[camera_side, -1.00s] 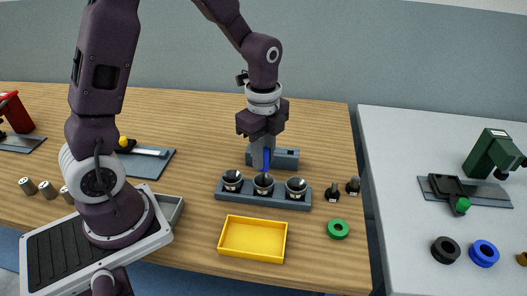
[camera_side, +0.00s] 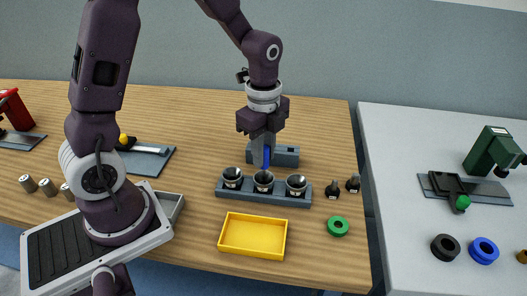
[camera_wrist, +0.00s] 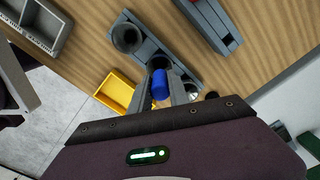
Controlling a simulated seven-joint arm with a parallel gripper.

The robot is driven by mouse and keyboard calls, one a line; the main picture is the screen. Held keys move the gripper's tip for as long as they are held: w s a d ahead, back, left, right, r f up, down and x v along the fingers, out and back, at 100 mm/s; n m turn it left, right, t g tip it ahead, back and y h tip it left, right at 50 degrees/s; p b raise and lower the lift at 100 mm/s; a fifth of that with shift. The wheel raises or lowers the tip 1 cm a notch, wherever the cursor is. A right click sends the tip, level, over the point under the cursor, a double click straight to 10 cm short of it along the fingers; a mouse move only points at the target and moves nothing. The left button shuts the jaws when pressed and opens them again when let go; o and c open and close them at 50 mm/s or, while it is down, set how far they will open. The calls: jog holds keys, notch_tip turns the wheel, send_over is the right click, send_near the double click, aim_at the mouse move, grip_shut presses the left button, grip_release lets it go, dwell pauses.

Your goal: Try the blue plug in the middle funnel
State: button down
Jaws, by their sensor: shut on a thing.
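My gripper (camera_side: 265,157) is shut on the blue plug (camera_side: 267,155), which points down, upright, over the funnel row. In the wrist view the plug (camera_wrist: 160,84) sits between my two fingers (camera_wrist: 163,92). The middle funnel (camera_side: 263,186) is a dark cup in a grey rack (camera_side: 284,201), between the left funnel (camera_side: 232,177) and the right funnel (camera_side: 296,185). The plug's lower end appears at or just above the middle funnel's mouth. I cannot tell whether it touches. In the wrist view the plug and fingers hide much of the middle funnel (camera_wrist: 157,62).
A yellow tray (camera_side: 253,254) lies in front of the rack. A grey block (camera_side: 287,156) stands behind it. A pale side table with a green device (camera_side: 489,152) is farther right.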

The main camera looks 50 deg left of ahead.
jog(key=shift+f, duration=1.95)
dwell(1.4)
dwell(0.7)
jog(key=shift+r, duration=4)
